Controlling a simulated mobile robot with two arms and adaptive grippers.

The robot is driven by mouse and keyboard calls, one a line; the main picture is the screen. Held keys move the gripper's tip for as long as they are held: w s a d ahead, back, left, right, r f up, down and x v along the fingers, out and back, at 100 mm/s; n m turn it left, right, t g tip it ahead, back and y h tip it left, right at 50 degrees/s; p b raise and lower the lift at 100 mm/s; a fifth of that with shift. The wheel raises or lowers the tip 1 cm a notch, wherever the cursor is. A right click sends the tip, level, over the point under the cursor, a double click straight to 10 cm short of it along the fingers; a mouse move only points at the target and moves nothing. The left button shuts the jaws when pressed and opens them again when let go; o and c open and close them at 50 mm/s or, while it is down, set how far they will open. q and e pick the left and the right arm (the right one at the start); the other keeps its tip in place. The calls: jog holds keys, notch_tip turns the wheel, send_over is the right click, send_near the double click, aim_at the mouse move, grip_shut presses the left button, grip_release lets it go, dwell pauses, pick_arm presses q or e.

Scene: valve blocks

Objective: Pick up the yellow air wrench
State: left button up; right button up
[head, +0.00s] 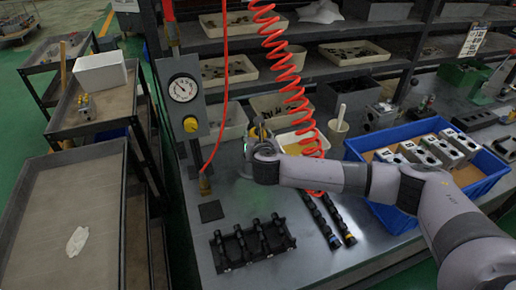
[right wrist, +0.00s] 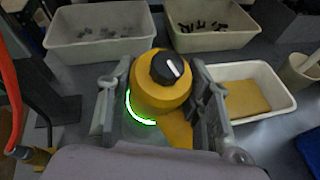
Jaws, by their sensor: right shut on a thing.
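The yellow air wrench (right wrist: 163,92) with a black knob on top sits between the fingers of my right gripper (right wrist: 163,110) in the right wrist view. The fingers are shut on it from both sides. In the head view the wrench is a small yellow patch (head: 258,132) at the end of my right arm, mostly hidden by my right gripper (head: 261,148). I cannot tell whether the wrench touches the table. My left gripper is not in view.
A red coiled hose (head: 287,68) hangs just behind my right wrist. A blue crate (head: 352,148) with several valve blocks stands right. A black rack (head: 252,244) and two black bars (head: 330,222) lie in front. A gauge post (head: 183,92) stands left.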

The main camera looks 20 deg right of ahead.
jog(key=shift+s+f, duration=0.15)
jog(key=shift+f, duration=0.2)
grip_shut()
